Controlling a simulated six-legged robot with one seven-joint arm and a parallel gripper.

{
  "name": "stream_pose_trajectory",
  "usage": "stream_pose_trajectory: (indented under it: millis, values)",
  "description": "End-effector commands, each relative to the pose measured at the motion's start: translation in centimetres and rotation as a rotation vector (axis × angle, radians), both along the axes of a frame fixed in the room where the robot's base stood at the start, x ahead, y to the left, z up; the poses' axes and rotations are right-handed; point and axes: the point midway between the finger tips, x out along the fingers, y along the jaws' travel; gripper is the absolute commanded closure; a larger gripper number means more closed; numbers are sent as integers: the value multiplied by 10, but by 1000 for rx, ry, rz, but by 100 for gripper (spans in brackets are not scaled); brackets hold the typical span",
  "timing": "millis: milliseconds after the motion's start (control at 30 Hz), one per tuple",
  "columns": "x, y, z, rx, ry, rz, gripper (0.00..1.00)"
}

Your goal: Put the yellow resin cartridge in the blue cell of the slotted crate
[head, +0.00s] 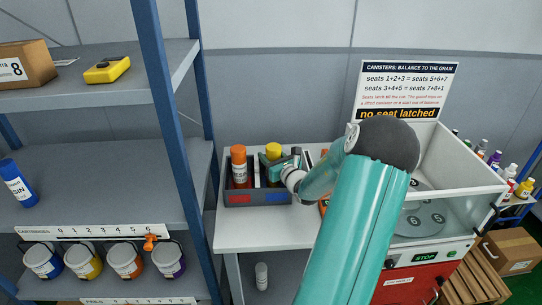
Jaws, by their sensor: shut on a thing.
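The slotted crate (257,203) stands on the light bench, a dark box with a red mark (239,199) on its left front and a blue mark (275,198) on its right front. The yellow resin cartridge (273,149) is upright at the right, blue-marked cell. My gripper (273,163) is shut on it from the right. The jaws and the crate wall hide the cartridge's lower part, so I cannot tell whether it rests on the cell floor. An orange-capped cartridge (239,164) stands in the red-marked cell.
My arm covers the bench right of the crate. Behind it is a white machine with numbered round seats (424,219) and a sign (405,90). A blue-posted shelf (170,120) stands left, holding a blue cartridge (15,183), a yellow device (107,70) and several paint buckets (84,262).

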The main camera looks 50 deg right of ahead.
Motion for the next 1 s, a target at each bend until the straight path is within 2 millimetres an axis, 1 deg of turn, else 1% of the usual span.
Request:
stream_pose_trajectory:
  millis: [67,100,167,200,433,567,667,1000]
  values:
    - [0,0,-2,0,-1,0,88]
    - [0,0,-2,0,0,-1,48]
    - [0,0,-2,0,0,-1,36]
    - [0,0,-2,0,0,-1,34]
    - [-1,0,-2,0,0,-1,34]
    - [-2,0,2,0,1,-2,34]
    - [-14,5,2,1,2,-2,34]
    - [-81,31,2,1,3,-3,34]
